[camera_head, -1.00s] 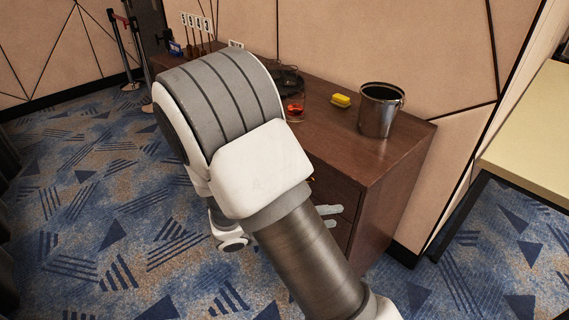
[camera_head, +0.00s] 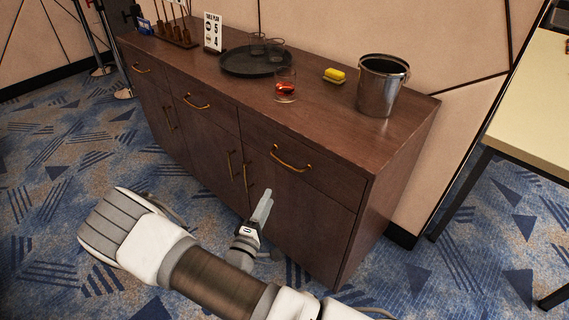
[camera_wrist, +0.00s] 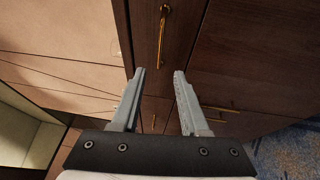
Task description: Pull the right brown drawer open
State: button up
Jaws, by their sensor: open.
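The right brown drawer (camera_head: 318,166) is shut flush in the front of the dark wood cabinet, near its right end. Its curved brass handle (camera_head: 290,163) is plain to see. My gripper (camera_head: 265,203) is low in front of the cabinet, below that handle in the head view, with its fingers pointing up. In the wrist view my gripper (camera_wrist: 158,72) is open with nothing between the fingers. A brass handle (camera_wrist: 162,35), seemingly the right drawer's, shows just above the fingertips, apart from them.
Two more shut drawers, the middle one (camera_head: 203,107) and the left one (camera_head: 146,75), lie to the left. A pale table (camera_head: 540,90) is at the right.

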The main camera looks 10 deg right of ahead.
aim_at(285, 163)
jog(key=b+x, duration=0.1)
jog(key=x, duration=1.4)
jog(key=shift+b, duration=0.35)
jog(key=shift+s, duration=0.1)
grip_shut()
dwell(0.4)
